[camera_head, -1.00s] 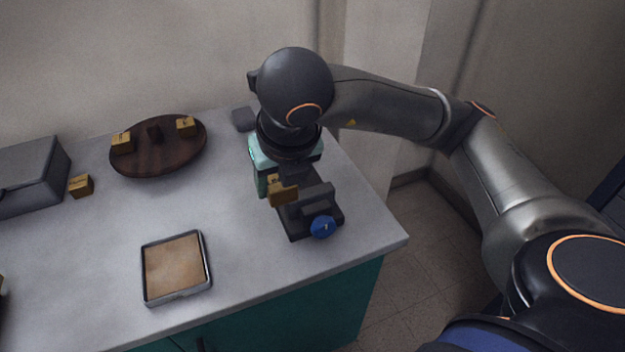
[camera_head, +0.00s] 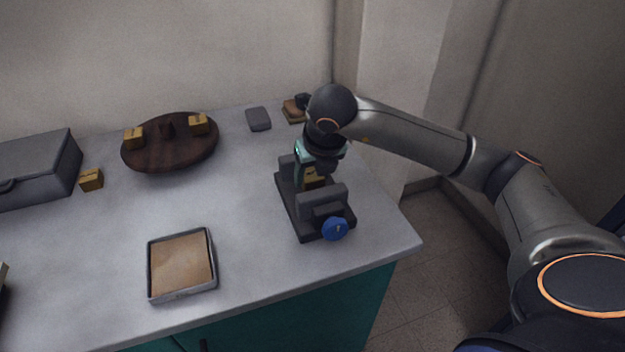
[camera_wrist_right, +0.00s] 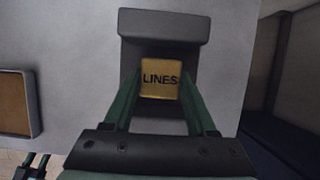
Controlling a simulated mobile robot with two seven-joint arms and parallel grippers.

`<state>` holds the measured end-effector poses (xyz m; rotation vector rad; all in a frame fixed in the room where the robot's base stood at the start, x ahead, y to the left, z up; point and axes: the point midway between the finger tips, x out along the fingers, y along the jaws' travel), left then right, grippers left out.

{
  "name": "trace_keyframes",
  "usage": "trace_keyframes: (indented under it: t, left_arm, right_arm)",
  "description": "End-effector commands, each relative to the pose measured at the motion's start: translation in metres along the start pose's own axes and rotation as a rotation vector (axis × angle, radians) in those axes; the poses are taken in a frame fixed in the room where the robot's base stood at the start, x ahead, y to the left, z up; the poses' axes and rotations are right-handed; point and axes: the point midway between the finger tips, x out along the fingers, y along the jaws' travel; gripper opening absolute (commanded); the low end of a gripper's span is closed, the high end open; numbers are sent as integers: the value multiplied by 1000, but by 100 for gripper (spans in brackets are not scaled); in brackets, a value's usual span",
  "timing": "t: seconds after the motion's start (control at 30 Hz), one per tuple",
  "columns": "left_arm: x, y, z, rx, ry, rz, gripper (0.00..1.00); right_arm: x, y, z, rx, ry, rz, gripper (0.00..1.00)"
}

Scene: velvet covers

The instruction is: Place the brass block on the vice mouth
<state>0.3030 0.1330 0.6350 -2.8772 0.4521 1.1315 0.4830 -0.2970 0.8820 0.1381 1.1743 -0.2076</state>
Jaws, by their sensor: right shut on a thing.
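The brass block (camera_wrist_right: 160,78), marked "LINES", sits between the fingers of my right gripper (camera_wrist_right: 160,92) in the right wrist view. In the head view the block (camera_head: 313,178) shows just below the gripper (camera_head: 314,172), between the two jaws of the dark grey vice (camera_head: 322,198). My right gripper is shut on it. I cannot tell whether the block touches the vice. The vice has a blue knob (camera_head: 335,229) at its front. In the wrist view one vice jaw (camera_wrist_right: 163,24) lies beyond the block.
A round dark wooden board (camera_head: 170,153) carries two brass blocks and a dark piece. Another brass block (camera_head: 91,180) stands beside a grey box (camera_head: 38,168). A tray with a tan base (camera_head: 215,272) lies at the front. A grey pad (camera_head: 258,119) lies behind the vice.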

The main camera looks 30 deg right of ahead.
Motion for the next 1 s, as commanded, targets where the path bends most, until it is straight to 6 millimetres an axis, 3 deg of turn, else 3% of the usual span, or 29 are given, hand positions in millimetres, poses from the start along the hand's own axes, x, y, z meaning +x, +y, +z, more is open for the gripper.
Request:
trace_keyframes:
  t: [0.13,0.53,0.57,0.8,1.0]
  left_arm:
    - [-1,0,4,-1,-6,0,50]
    - [2,-1,7,-1,-6,-2,50]
    - [1,-1,6,-1,-6,-2,50]
    - [1,-2,2,0,0,-3,50]
    - [1,-2,1,1,3,-4,50]
  right_arm:
    - [12,0,-4,0,-5,1,0]
    - [17,0,-6,1,-6,2,0]
    - [17,0,-7,0,-2,0,60]
    - [16,0,-7,0,-1,0,87]
    - [16,0,-7,0,-1,0,87]
